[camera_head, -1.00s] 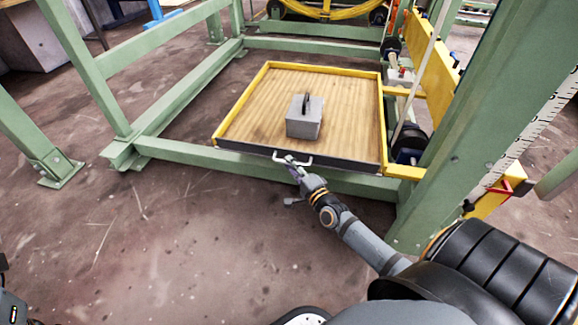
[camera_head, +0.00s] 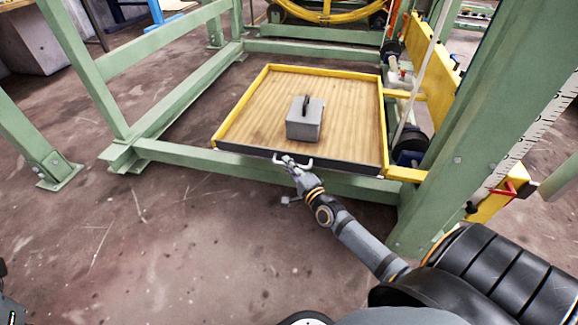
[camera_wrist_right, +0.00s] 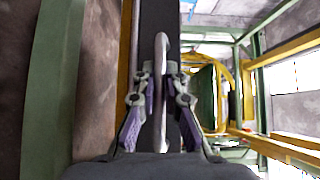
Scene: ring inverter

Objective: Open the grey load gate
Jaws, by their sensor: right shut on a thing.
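The grey load gate (camera_head: 345,167) is the dark grey strip along the front edge of a yellow-rimmed wooden platform (camera_head: 252,109). It stands upright along that edge. A pale handle (camera_head: 309,164) sticks out from its front; in the right wrist view the handle bar (camera_wrist_right: 160,50) runs between my fingers. My right gripper (camera_head: 290,162) reaches in from the lower right and is shut on the handle. In the right wrist view its fingers (camera_wrist_right: 159,76) sit on both sides of the bar. My left gripper is not in view.
A grey block with a dark handle (camera_head: 304,119) stands on the platform. Green frame beams (camera_head: 190,154) run around and below it, and a thick green post (camera_head: 465,130) rises close to the right of my arm. The floor at front left is clear.

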